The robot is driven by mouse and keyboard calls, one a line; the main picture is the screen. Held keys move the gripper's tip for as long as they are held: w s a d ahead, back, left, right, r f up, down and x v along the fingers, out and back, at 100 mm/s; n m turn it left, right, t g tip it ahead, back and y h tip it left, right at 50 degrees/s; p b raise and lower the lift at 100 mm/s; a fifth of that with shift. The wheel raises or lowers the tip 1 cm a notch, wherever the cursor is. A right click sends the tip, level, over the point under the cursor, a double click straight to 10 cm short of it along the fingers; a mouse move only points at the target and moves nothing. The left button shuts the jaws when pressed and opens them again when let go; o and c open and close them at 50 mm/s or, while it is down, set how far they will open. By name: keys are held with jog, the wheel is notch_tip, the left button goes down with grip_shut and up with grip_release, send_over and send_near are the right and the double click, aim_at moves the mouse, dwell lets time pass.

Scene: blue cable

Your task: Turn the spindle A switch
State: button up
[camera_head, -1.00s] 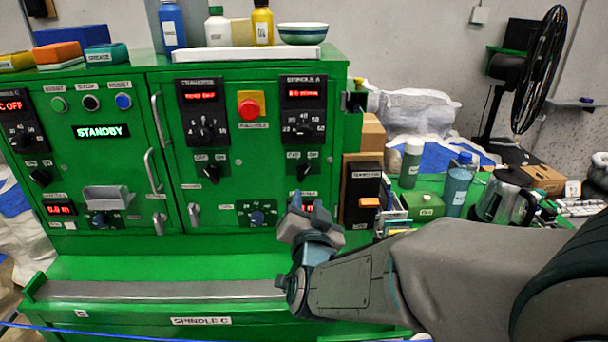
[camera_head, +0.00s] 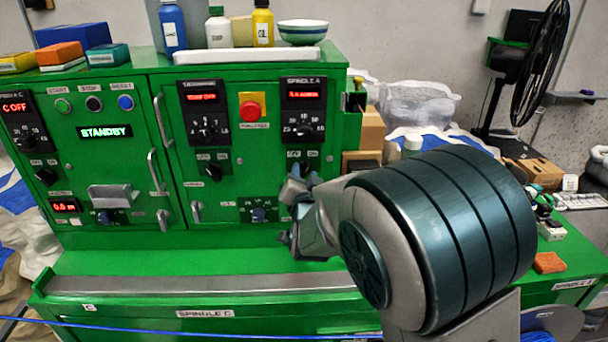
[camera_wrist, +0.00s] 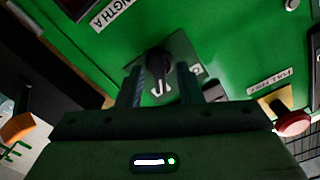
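The spindle A panel (camera_head: 303,110) sits at the upper right of the green cabinet, with a lit red display and a dial. The off/on labels (camera_head: 302,154) of its switch show below the panel. The switch itself is mostly hidden behind my gripper (camera_head: 302,187) in the head view. In the wrist view the switch's black knob (camera_wrist: 158,62) stands on a dark plate. My gripper (camera_wrist: 163,88) has its two fingers apart, one on each side of the knob. I cannot tell whether they touch it.
The Traverse panel (camera_head: 204,112) and its switch (camera_head: 212,170) are to the left. A red push button (camera_head: 250,110) on a yellow plate lies between the panels. Cabinet handles (camera_head: 160,120) stick out further left. A ledge (camera_head: 200,285) runs below.

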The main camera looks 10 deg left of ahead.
grip_shut()
jog(key=shift+f+n, duration=0.1)
jog(key=shift+n, duration=0.2)
jog(key=shift+n+b, duration=1.1)
jog(key=shift+n, duration=0.1)
jog(key=n+b, duration=0.1)
jog(key=n, duration=0.1)
jog(key=shift+n, duration=0.4)
jog(key=n, duration=0.6)
jog(key=shift+b, duration=0.35)
jog(key=shift+n, duration=0.3)
